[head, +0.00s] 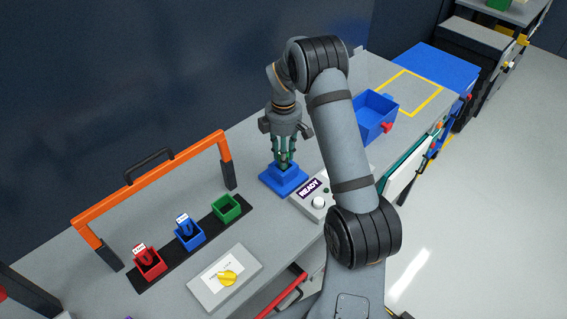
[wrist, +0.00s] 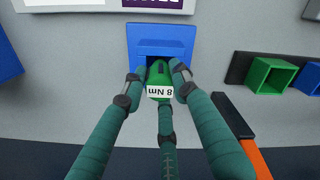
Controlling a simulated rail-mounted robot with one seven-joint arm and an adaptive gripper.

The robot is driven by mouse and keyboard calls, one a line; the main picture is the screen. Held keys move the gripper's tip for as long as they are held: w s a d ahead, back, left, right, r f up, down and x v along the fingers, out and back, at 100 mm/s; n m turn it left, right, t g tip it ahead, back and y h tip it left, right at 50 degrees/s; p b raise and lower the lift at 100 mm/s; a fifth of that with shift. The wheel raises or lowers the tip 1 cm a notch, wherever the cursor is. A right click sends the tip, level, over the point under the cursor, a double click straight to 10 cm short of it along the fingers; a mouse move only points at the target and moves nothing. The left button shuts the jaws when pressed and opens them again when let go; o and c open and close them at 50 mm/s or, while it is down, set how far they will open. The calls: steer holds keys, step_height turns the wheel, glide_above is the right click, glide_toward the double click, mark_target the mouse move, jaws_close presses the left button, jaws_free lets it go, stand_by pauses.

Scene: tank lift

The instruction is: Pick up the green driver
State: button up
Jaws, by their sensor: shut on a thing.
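The green driver (wrist: 158,84) has a white "8 Nm" label and stands in a blue holder (wrist: 161,33) on the bench. My gripper (wrist: 157,82) is shut on the green driver, with its green fingers around it. In the head view my gripper (head: 284,157) points down over the blue holder (head: 284,182), and the fingers mostly hide the driver. The driver's lower end is hidden inside the holder.
A black strip holds a red cup (head: 151,265) and a blue cup (head: 190,238), each with a driver, and an empty green cup (head: 227,208). An orange frame (head: 160,185) arches behind them. A grey box reading "READY" (head: 311,188) sits close right of the blue holder. A blue bin (head: 374,118) stands further right.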

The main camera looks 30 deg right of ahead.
jaws_close()
